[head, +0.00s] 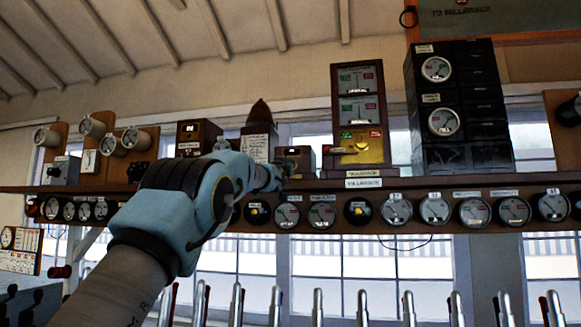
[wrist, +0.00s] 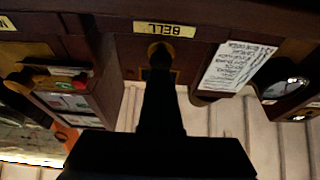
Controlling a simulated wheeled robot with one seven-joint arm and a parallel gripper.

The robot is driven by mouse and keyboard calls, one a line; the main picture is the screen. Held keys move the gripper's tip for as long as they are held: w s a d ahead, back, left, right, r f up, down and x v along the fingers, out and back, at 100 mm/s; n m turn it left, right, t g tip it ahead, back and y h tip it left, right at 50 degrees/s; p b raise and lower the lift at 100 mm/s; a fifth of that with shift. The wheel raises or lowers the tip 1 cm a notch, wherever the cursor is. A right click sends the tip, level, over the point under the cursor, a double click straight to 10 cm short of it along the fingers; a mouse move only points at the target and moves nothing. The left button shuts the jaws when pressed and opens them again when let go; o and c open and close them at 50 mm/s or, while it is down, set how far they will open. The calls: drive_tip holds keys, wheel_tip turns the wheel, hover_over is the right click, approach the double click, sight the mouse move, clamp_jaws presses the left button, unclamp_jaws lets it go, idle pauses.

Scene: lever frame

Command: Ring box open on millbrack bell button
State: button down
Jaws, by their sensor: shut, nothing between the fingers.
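My gripper (head: 281,169) is at the shelf, at the front of a small wooden box (head: 299,155) left of the tall block instrument. In the upside-down wrist view my gripper (wrist: 161,66) is a dark, shut silhouette with nothing in it. Its tip overlaps a round brass-coloured button (wrist: 157,47) beside a yellow BELL label (wrist: 164,29). I cannot tell whether the tip touches the button. The gripper hides part of the button and the box face.
The tall block instrument (head: 358,110) with dials and a yellow panel stands close on the right. A box with a white card (head: 257,148) is close on the left. Round gauges line the shelf front (head: 397,209), and several levers (head: 362,305) stand below.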

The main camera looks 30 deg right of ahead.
drive_tip(key=shift+w+d+p, duration=0.2)
drive_tip(key=shift+p, duration=0.2)
drive_tip(key=shift+w+d+r+p, duration=0.1)
drive_tip(key=shift+w+d+p, duration=0.15)
drive_tip(key=shift+p, duration=0.25)
drive_tip(key=shift+w+d+p, duration=0.1)
drive_tip(key=shift+w+p, duration=0.05)
drive_tip(key=shift+p, duration=0.15)
drive_tip(key=shift+f+b, duration=0.2)
drive_tip(key=shift+b, duration=0.2)
drive_tip(key=shift+s+a+r+b, duration=0.1)
drive_tip(key=shift+s+a+b, duration=0.45)
drive_tip(key=shift+b, duration=0.3)
drive_tip(key=shift+s, duration=0.1)
